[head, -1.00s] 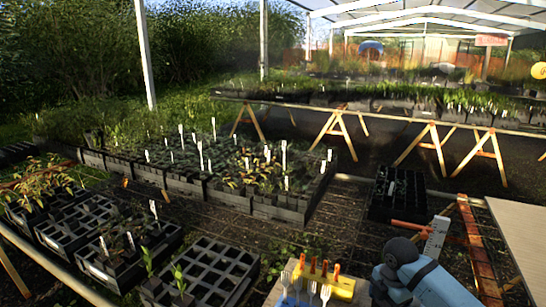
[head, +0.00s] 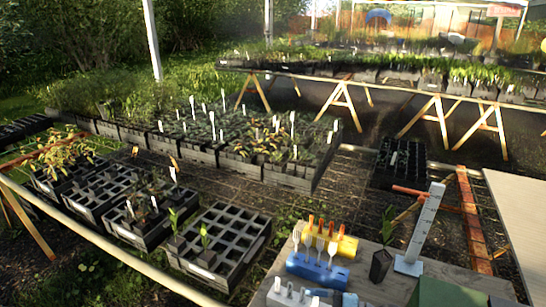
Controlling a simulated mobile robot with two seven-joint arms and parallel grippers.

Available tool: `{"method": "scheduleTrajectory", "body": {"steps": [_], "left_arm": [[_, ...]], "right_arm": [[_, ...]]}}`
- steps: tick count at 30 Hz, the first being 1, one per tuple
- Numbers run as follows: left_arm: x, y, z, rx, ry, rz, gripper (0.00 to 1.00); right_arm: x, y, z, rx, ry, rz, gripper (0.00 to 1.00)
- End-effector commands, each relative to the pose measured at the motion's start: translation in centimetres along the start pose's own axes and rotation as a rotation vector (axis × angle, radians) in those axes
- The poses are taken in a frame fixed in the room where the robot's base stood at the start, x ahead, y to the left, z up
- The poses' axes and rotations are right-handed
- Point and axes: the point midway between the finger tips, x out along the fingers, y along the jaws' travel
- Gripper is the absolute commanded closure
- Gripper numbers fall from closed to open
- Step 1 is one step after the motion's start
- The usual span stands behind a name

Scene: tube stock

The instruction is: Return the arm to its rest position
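Neither of my grippers can be made out in the head view. A small pale blue and dark piece (head: 347,299) is cut off by the bottom edge; I cannot tell whether it is part of my arm. On the wooden bench (head: 385,291) stand a yellow block (head: 347,246) with orange pegs, a blue block (head: 317,272) with white fork-like pieces, and a pale grey block (head: 288,297) at the bottom edge. A white upright scale (head: 427,222) stands on a flat base, with a dark pot (head: 380,265) holding a seedling beside it.
A green object (head: 445,293) sits at the bench's front right. Black cell trays (head: 222,240) with seedlings lie left of the bench. A black crate (head: 400,163) lies behind it. A pale board (head: 525,215) is at right. Trestle tables (head: 390,93) stand farther back.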

Motion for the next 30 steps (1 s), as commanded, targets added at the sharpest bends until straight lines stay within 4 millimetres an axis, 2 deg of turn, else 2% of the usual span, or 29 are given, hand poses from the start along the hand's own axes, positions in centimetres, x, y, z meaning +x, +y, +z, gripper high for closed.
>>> {"method": "scheduleTrajectory", "body": {"steps": [1, 2, 6, 8, 10, 12, 15, 19, 23, 30], "left_arm": [[-0.6, 0.0, -0.7, 0.0, -0.004, -0.001, 0.57], [-0.8, 0.0, -0.8, 0.0, -0.006, -0.002, 0.57], [-1.5, -0.1, -1.5, 0.002, -0.012, -0.004, 0.57], [-1.8, -0.1, -1.9, 0.002, -0.012, -0.005, 0.57], [-2.1, -0.2, -2.4, 0.003, -0.011, -0.005, 0.57], [-2.4, -0.2, -2.9, 0.003, -0.009, -0.006, 0.57], [-2.8, -0.2, -3.5, 0.004, -0.007, -0.007, 0.57], [-3.0, -0.2, -3.9, 0.004, -0.005, -0.007, 0.57], [-3.1, -0.2, -4.0, 0.004, -0.004, -0.007, 0.57], [-3.1, -0.2, -3.9, 0.004, -0.006, -0.007, 0.57]], "right_arm": [[-0.4, 0.4, -1.6, 0.048, 0.019, 0.156, 0.22], [-0.8, 0.7, -2.1, 0.074, 0.018, 0.249, 0.22], [-4.2, 0.6, -2.3, 0.252, -0.107, 0.633, 0.22], [-6.2, -0.6, -1.7, 0.357, -0.208, 0.755, 0.22], [-8.3, -2.9, -0.9, 0.491, -0.347, 0.854, 0.22], [-10.2, -6.0, -0.3, 0.629, -0.487, 0.902, 0.22], [-12.0, -10.5, -0.2, 0.807, -0.648, 0.901, 0.22], [-13.0, -14.8, -0.8, 0.963, -0.769, 0.852, 0.22], [-13.3, -16.6, -1.1, 1.023, -0.811, 0.82, 0.22], [-13.3, -16.7, -1.1, 1.029, -0.814, 0.817, 0.22]]}}
